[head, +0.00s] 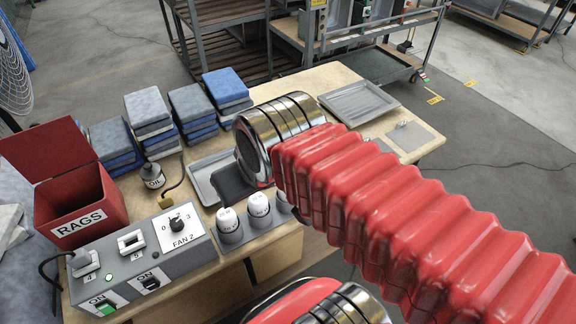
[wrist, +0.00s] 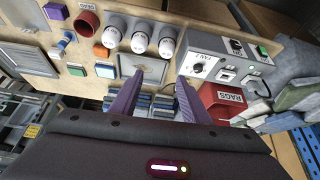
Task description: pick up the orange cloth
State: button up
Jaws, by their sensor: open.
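In the wrist view a small orange block-like shape (wrist: 110,37), likely the orange cloth, lies on the worktop left of the white-capped bottles. I see no orange cloth in the head view, where my red-sleeved arm covers that part of the worktop. My gripper (wrist: 161,76) shows two purple fingers, apart and with nothing between them. It is above the worktop, over a grey tray (wrist: 153,67), to the right of the orange shape and clear of it.
A red rags bin (head: 92,214), a grey switch box (head: 146,255) and white-capped bottles (head: 259,204) stand on the worktop. A grey tray (head: 360,102) lies at the far right.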

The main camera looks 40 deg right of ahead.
jog(key=shift+o, duration=0.8)
jog(key=shift+w+d, duration=0.15)
jog(key=shift+w, duration=0.2)
jog(key=o, duration=0.7)
jog(key=w+d+g, duration=0.1)
jog(key=w+d, duration=0.3)
jog(key=w, duration=0.3)
jog(key=shift+w+d+r+g, duration=0.2)
jog(key=shift+w+g, duration=0.1)
jog(key=shift+w, duration=0.1)
jog(key=w+d+f+g, duration=0.2)
jog(key=w+d+f, duration=0.6)
jog(key=d, duration=0.3)
jog(key=w+d+f+m+g, duration=0.1)
jog(key=w+d+f+g, duration=0.1)
jog(key=w+d+f, duration=0.6)
jog(key=d+f, duration=0.3)
jog(key=shift+w+d+f+m, duration=0.2)
jog(key=shift+w+f+m, duration=0.05)
jog(key=shift+w+m, duration=0.1)
jog(key=shift+f, duration=4.3)
jog(key=shift+f, duration=0.1)
